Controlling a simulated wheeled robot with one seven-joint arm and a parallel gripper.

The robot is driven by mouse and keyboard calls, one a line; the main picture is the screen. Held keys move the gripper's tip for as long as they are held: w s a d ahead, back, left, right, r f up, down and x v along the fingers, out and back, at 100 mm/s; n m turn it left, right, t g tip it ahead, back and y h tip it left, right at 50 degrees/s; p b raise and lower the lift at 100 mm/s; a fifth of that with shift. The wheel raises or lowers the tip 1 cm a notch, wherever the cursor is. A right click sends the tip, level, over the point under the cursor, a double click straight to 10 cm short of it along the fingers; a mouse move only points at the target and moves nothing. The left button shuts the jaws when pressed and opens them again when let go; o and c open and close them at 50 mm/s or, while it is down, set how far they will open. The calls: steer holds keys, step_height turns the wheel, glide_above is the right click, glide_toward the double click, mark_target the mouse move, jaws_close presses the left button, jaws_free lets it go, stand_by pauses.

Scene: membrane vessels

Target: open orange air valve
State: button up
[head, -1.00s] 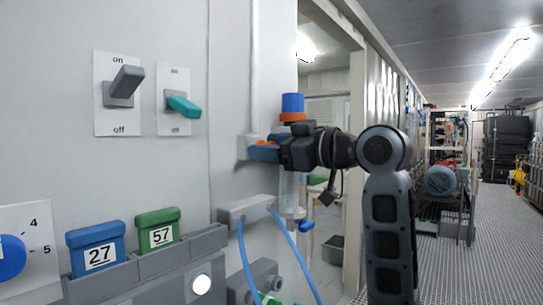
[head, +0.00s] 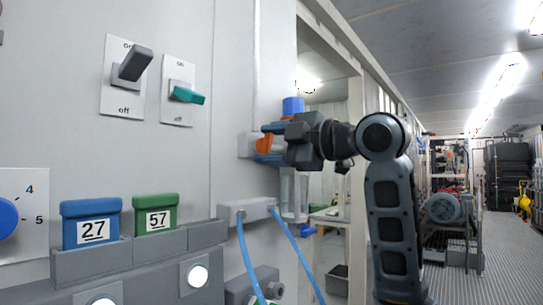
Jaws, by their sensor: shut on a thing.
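The orange air valve (head: 264,143) sits on a light grey mount on the wall, right of the switches. My gripper (head: 268,144) reaches it from the right. Its blue fingers are shut on the valve's orange part, one above and one below. The gripper body hides the right side of the valve. A blue cap (head: 293,106) stands just above the gripper, on top of a clear vessel (head: 294,195) that hangs below it and is partly covered.
Left on the wall are a grey switch (head: 135,63) and a teal switch (head: 188,95). Below are a blue box marked 27 (head: 91,208), a green box marked 57 (head: 155,200), and blue hoses (head: 248,262) from a grey block. A grated aisle lies open at right.

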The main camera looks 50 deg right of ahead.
steer(key=shift+a+n+b, duration=0.1)
steer(key=shift+n+b, duration=0.45)
steer(key=shift+n, duration=0.35)
steer(key=o, duration=1)
steer(key=shift+o, duration=0.2)
steer(key=s, duration=0.7)
steer(key=shift+s+b, duration=0.4)
steer(key=shift+b, duration=0.05)
steer(key=shift+d, duration=0.2)
